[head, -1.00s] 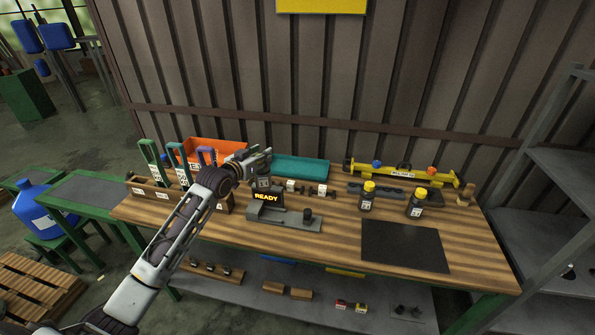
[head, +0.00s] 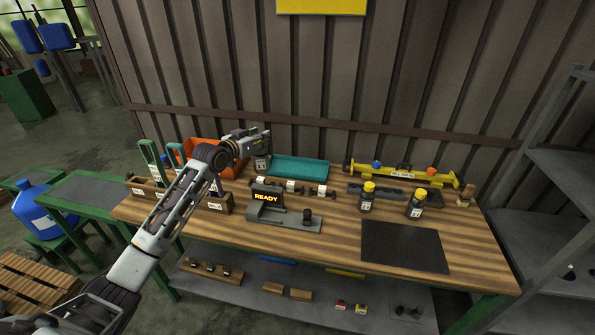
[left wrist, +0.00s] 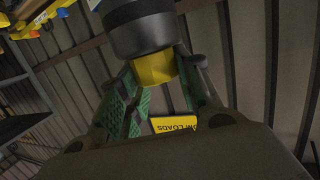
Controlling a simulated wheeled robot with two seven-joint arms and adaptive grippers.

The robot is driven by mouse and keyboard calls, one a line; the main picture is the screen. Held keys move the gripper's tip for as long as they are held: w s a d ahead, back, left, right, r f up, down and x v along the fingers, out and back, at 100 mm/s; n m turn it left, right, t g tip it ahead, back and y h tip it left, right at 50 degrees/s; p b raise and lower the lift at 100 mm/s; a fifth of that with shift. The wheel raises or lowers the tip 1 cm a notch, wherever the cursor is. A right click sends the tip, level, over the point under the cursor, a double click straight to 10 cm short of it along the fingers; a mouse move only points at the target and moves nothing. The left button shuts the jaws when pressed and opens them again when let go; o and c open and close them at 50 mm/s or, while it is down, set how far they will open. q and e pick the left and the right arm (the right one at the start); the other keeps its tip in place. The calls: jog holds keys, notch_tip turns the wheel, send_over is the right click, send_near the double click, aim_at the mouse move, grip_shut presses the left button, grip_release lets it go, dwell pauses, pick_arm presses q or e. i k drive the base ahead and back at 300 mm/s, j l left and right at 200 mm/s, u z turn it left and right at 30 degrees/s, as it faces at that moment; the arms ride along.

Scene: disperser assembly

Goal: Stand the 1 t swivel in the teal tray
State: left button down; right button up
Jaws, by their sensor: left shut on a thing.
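My left gripper (head: 258,139) is shut on a dark cylindrical piece (head: 262,163) with a pale label, held upright below the fingers. In the left wrist view the green-padded fingers close on its yellow top (left wrist: 154,69), and its dark body (left wrist: 140,32) extends beyond. It resembles the two yellow-capped dark pieces on the bench; its label is too small to read, so I cannot tell whether it is the 1 t swivel. The teal tray (head: 305,168) lies at the back of the bench, looking empty. The held piece is by the tray's left end, apparently raised. My right gripper is not in view.
Two yellow-capped dark pieces (head: 367,200) (head: 415,206) stand right of centre. A grey fixture reading READY (head: 285,218) and a row of small labelled parts (head: 291,187) lie before the tray. An orange bin (head: 232,167) is left; a yellow beam (head: 400,172) is right.

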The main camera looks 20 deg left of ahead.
aim_at(297, 168)
jog(key=i+l, duration=0.15)
jog(key=i, duration=0.35)
jog(key=i+l, duration=0.15)
jog(key=i, duration=0.3)
